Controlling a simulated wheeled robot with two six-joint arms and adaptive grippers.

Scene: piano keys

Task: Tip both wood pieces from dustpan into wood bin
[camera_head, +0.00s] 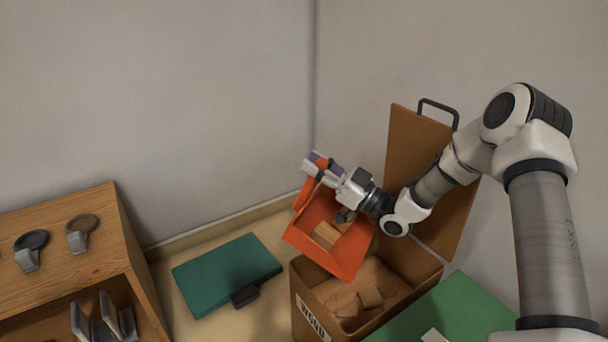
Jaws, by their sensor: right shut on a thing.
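An orange dustpan (350,255) is held tilted above the near left part of the open wood bin (302,294). Light wood pieces (325,235) lie inside the dustpan; their exact number is hard to tell. My right gripper (317,167) is shut on the dustpan near its upper end. The brown wood bin has a label reading "WOOD" on its front, and its lid (452,200) stands open behind it. Several wood blocks (345,303) lie inside the bin. My left gripper is not in view.
A teal flat panel (225,272) with a dark handle lies left of the bin. A green panel (455,315) is at its right. A wooden shelf (70,265) with round-headed items stands at far left. Grey walls meet behind.

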